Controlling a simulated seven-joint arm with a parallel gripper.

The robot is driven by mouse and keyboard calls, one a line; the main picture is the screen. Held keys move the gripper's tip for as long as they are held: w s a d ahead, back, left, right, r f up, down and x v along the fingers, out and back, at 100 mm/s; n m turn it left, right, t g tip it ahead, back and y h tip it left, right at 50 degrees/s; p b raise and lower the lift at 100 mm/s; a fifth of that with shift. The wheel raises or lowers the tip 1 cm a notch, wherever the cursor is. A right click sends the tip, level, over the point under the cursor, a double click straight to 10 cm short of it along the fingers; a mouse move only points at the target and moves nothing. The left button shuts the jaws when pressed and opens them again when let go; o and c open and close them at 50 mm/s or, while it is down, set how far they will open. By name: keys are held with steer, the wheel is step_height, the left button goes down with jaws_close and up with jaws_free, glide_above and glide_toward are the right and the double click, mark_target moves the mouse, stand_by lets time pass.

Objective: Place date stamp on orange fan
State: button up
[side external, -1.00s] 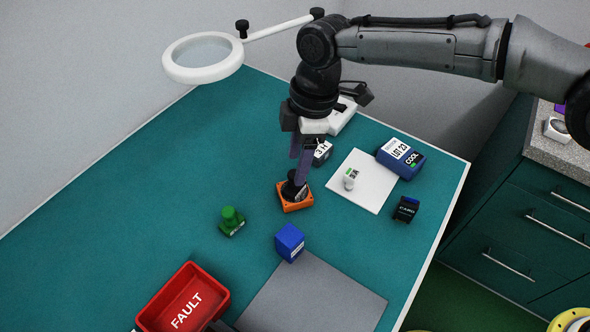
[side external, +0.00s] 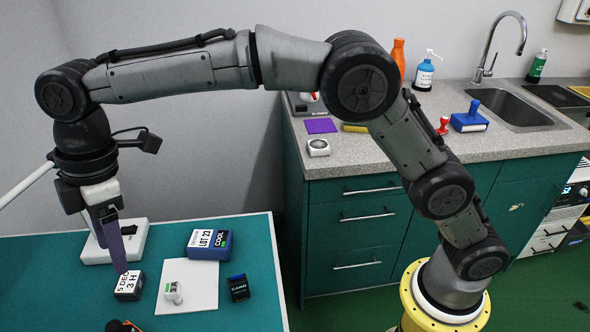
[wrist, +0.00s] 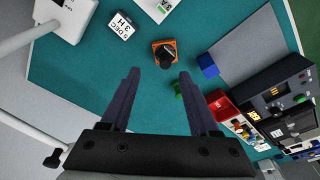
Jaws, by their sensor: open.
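The orange fan (wrist: 155,46) is a small square block on the teal bench, in the upper middle of the wrist view. A dark, knob-handled piece that looks like the date stamp (wrist: 166,54) sits on top of it, covering much of its upper face. Whether it lies flat or tilted is hard to tell. In the side view only a dark top with a bit of orange (side external: 122,326) shows at the bottom edge. My gripper (wrist: 158,72) is open and empty, above and apart from the fan; it also shows in the side view (side external: 122,272).
A black-and-white "5 DEC 3 H" block (side external: 129,285) stands near my fingers. A white mat (side external: 200,289) holds a small white piece; a blue LOT 23 box (side external: 209,244) and dark card block (side external: 238,287) are close.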

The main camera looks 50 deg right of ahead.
steer(key=s+d+r+m+t, duration=0.1)
steer(key=s+d+r+m, duration=0.2)
steer(key=d, duration=0.5)
steer(key=s+d+r+m+t, duration=0.1)
steer(key=s+d+r+m, duration=0.2)
steer(key=d, duration=0.6)
steer(key=s+d+r+m+t, duration=0.1)
steer(key=s+d+r+m, duration=0.15)
steer(key=d, duration=0.55)
steer(key=s+d+f+m+t+h, duration=0.1)
steer(key=s+d+f+m, duration=0.3)
steer(key=s+d, duration=0.2)
steer(key=s+d+f+m+t, duration=0.1)
steer(key=s+d+f+m, duration=0.3)
steer(key=s, duration=0.7)
steer(key=shift+d+h, duration=0.4)
steer(key=shift+d, duration=0.45)
